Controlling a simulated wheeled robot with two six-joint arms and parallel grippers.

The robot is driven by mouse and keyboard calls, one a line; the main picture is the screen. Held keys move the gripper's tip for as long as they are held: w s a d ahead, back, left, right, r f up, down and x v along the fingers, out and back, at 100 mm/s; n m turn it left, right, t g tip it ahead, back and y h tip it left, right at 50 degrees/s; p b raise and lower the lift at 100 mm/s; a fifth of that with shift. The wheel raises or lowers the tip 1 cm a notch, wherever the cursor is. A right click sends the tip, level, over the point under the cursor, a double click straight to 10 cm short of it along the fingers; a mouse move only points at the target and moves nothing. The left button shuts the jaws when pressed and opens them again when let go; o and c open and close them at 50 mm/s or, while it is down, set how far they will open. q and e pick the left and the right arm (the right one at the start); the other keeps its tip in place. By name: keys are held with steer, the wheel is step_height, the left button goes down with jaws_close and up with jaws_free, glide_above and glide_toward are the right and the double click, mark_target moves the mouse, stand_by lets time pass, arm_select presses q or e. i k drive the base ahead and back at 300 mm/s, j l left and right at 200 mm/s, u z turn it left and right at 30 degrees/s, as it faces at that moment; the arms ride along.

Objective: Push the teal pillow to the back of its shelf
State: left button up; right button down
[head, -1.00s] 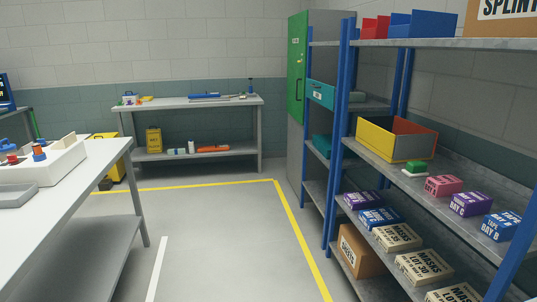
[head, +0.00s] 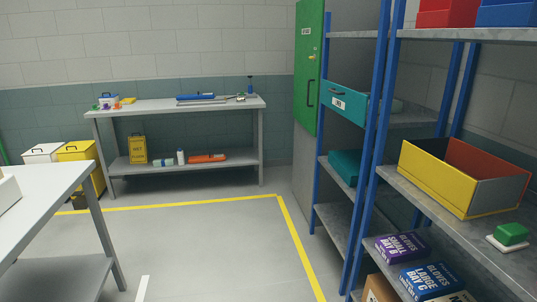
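A teal item (head: 345,166), which looks like the teal pillow, lies on a middle shelf of the far blue-posted rack in the head view. It sits near the shelf's front left, below a teal labelled drawer (head: 343,103). Its right part is hidden behind the blue post, so I cannot tell how far back it reaches. Neither of my grippers is in view.
A nearer rack on the right holds a yellow, red and grey bin (head: 432,180) and glove boxes (head: 432,279). A green cabinet (head: 309,70) stands beyond. A white table (head: 50,185) is at left. The floor (head: 200,250) between is clear.

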mark_target(347, 163)
steer(key=i, duration=1)
steer(key=i+j+z, duration=0.15)
steer(key=i, duration=0.85)
